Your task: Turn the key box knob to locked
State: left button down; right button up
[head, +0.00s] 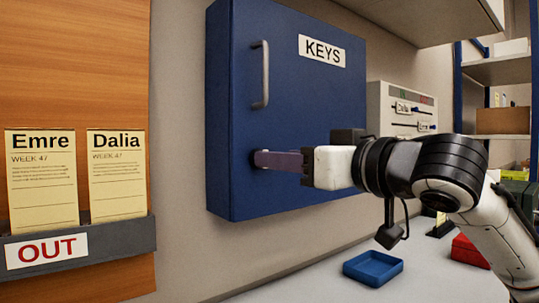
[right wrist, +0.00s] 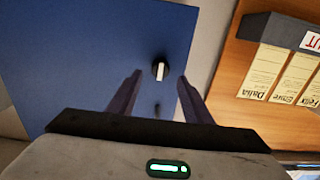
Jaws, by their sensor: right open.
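The blue key box (head: 285,100), labelled KEYS, hangs on the wall with its door shut. Its knob (right wrist: 160,71) is dark with a white bar that runs near upright in the right wrist view, where the scene appears upside down. In the head view the knob is mostly hidden behind my gripper's fingers. My right gripper (head: 262,159) is open and points at the door's lower left. In the right wrist view its fingers (right wrist: 159,77) stand on either side of the knob, with gaps visible; I cannot tell the remaining depth. My left gripper is not in view.
A grey door handle (head: 261,75) sits above the knob. A wooden board (head: 80,70) with a grey OUT tray (head: 120,240) of name cards is at the left. A blue tray (head: 373,268) lies on the counter below. A panel with name sliders (head: 405,110) is right of the box.

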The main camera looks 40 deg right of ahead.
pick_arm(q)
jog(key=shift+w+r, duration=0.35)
pick_arm(e)
jog(key=shift+w+d, duration=0.2)
jog(key=shift+w, duration=1.8)
jog(key=c, duration=1.1)
jog(key=shift+o, duration=0.2)
pick_arm(q)
jog(key=shift+p, duration=0.3)
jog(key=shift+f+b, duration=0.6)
jog(key=shift+b, duration=0.2)
pick_arm(e)
jog(key=shift+a+f+n, duration=0.1)
jog(key=shift+n, duration=4.4)
jog(key=shift+a+f+n, duration=0.1)
jog(key=shift+n, duration=4.4)
